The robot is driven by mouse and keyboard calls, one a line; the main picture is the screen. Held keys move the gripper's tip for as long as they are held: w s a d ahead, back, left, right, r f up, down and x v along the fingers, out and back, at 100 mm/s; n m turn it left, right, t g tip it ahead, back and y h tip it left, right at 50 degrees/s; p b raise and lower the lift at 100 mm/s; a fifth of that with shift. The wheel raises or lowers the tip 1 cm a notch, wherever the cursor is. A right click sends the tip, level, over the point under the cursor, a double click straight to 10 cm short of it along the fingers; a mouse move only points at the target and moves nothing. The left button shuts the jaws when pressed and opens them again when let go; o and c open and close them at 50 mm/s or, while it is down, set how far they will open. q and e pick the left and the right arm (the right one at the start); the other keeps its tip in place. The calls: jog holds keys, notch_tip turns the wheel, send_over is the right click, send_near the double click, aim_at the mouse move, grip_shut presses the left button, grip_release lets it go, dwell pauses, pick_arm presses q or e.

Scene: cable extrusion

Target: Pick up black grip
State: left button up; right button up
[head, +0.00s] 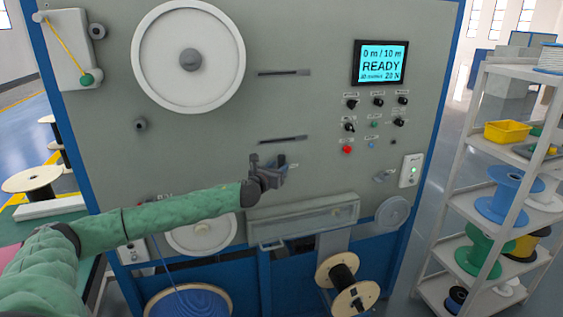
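My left arm in its green sleeve reaches in from the left. My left gripper (268,164) is in front of the middle of the grey machine panel (215,145), just above a long clear-covered trough (302,218). Its two dark fingers point up and stand apart, with nothing clearly seen between them. I cannot pick out the black grip for certain; something small shows right beside the gripper, partly hidden by it. My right gripper is not in view.
A lit screen (381,63) reads READY, with several knobs and buttons below it. A large white wheel (190,57) is at upper left. A wooden spool with black cable (347,283) stands below. A shelf rack (468,141) with coloured spools and a yellow bin (507,132) is at right.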

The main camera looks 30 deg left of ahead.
aim_at(278, 155)
pick_arm(q)
jog(key=shift+w, duration=0.35)
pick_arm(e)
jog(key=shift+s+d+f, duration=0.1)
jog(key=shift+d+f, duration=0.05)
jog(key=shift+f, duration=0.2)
pick_arm(q)
jog(key=c, duration=0.7)
jog(key=shift+r, duration=0.1)
jog(key=shift+c, duration=0.2)
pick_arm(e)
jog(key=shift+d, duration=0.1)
